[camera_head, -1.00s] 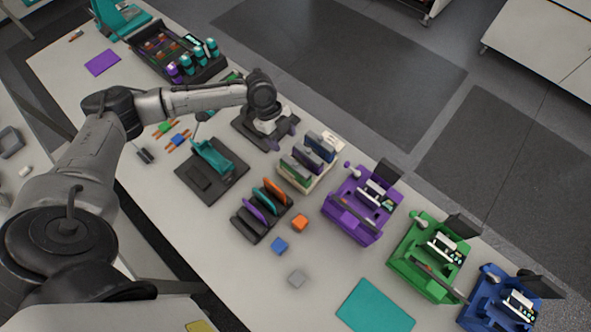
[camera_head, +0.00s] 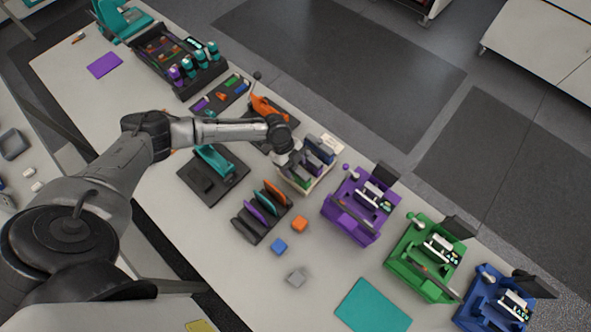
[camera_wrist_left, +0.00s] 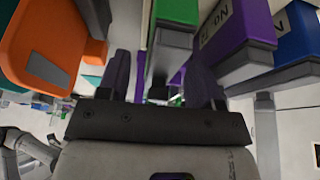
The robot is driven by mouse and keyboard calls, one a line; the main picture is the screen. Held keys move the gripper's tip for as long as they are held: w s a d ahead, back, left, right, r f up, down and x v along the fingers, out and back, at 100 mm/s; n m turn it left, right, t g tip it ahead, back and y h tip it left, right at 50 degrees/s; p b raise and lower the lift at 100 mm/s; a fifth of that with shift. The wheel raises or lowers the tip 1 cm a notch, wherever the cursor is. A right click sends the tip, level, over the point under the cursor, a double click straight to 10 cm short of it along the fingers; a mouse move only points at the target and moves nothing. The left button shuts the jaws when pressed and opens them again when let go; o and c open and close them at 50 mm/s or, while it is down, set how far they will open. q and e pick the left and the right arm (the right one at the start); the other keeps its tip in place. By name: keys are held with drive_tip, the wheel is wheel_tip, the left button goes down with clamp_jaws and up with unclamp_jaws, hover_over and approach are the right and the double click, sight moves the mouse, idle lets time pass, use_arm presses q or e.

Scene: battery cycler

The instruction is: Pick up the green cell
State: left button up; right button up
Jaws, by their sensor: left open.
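The green cell (camera_wrist_left: 176,12) is a flat pouch with a grey edge, seen close up at the top of the left wrist view, roughly between the fingers. In the head view it stands in a cream rack (camera_head: 318,189), partly hidden by my gripper; a bit of green cell (camera_head: 301,182) shows. A purple cell (camera_wrist_left: 236,28) and a blue cell (camera_wrist_left: 298,32) stand to its right. My left gripper (camera_wrist_left: 162,85) is open at the green cell. In the head view the left gripper (camera_head: 290,163) is over the rack's left end. I cannot tell whether the fingers touch the cell.
A dark rack (camera_head: 246,229) of coloured plates stands beside the cream rack. A purple station (camera_head: 350,222), a green station (camera_head: 418,275) and a blue station (camera_head: 485,310) run along the bench's right side.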

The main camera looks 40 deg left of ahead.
use_arm(q)
drive_tip(key=shift+x, duration=0.95)
drive_tip(key=shift+c, duration=0.2)
clamp_jaws()
drive_tip(key=shift+w+r, duration=0.1)
